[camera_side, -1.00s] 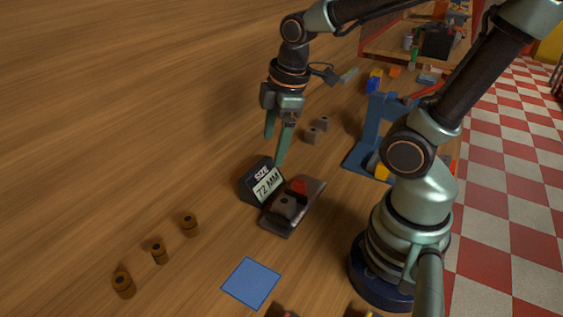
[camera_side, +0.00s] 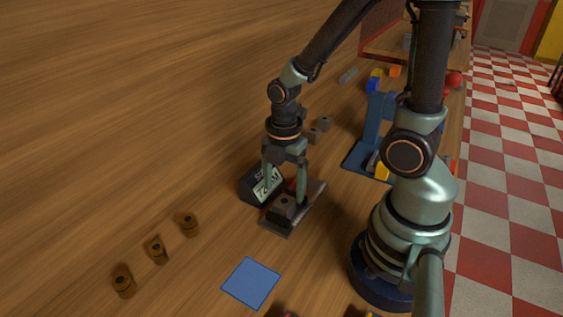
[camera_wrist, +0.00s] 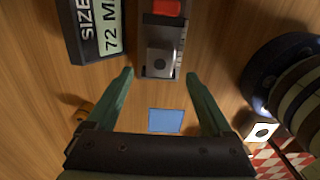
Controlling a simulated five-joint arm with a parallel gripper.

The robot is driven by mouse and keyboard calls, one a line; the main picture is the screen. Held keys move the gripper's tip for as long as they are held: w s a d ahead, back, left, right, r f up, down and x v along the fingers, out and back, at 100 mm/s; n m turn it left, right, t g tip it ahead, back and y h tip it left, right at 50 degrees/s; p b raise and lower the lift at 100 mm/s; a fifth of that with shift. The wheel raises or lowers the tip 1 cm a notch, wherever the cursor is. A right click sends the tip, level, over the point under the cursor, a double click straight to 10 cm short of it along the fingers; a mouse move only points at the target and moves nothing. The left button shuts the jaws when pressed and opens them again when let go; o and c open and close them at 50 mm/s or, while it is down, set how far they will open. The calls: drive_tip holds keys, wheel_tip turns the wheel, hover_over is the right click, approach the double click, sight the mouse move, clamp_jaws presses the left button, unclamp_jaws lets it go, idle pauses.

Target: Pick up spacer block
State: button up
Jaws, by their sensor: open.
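A grey block with a dark hole, which I take for the spacer block (camera_side: 282,208), sits on a dark metal gauge (camera_side: 276,225). In the wrist view the block (camera_wrist: 160,62) lies at the near end of the gauge, below a red part (camera_wrist: 166,8). My gripper (camera_side: 285,196) is low over the gauge, fingers pointing down, open and empty. In the wrist view my gripper (camera_wrist: 160,74) has one finger on each side of the block's near end, with gaps showing. Whether the fingertips reach the block's height is hard to tell.
A black display reading 72 MM (camera_wrist: 96,30) stands close left of the gauge. A blue square (camera_side: 250,282) lies on the wooden table. Several brown cylinders (camera_side: 157,250) stand at the left, grey blocks (camera_side: 319,130) behind, and a blue stand (camera_side: 374,135) to the right.

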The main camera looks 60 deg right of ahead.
sight(284, 201)
drive_tip(key=shift+d+f, duration=0.15)
drive_tip(key=shift+f, duration=2.8)
clamp_jaws()
